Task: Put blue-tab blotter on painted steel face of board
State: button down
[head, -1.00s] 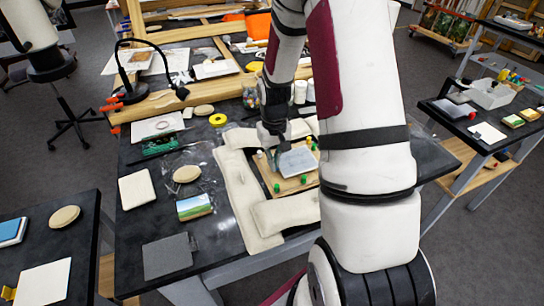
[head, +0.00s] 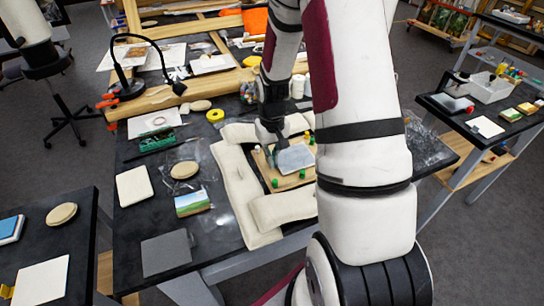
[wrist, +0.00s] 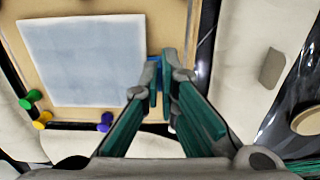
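The blotter (wrist: 85,60) is a pale grey-blue square with a small blue tab (wrist: 153,72) on its right edge in the wrist view. It lies flat over the tan face of the board (wrist: 75,113); I cannot tell whether it fully touches. In the head view the blotter (head: 295,158) is over the board (head: 283,183). My gripper (wrist: 160,70) is at the tab, its fingers close together with the blue tab between them. It also shows in the head view (head: 270,146), partly hidden by its own links.
Green (wrist: 34,95), yellow (wrist: 42,120) and purple (wrist: 105,122) knobs sit along the board's edge. Cream padded bolsters (head: 238,190) surround the board. A landscape picture (head: 193,202), a dark grey sheet (head: 166,253) and a lamp (head: 128,75) are on the table's left.

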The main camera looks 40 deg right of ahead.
jog(key=shift+f, duration=0.2)
jog(key=c, duration=2.3)
grip_release()
jog(key=o, duration=0.6)
notch_tip(320, 180, up, 12)
jog(key=shift+r, duration=0.1)
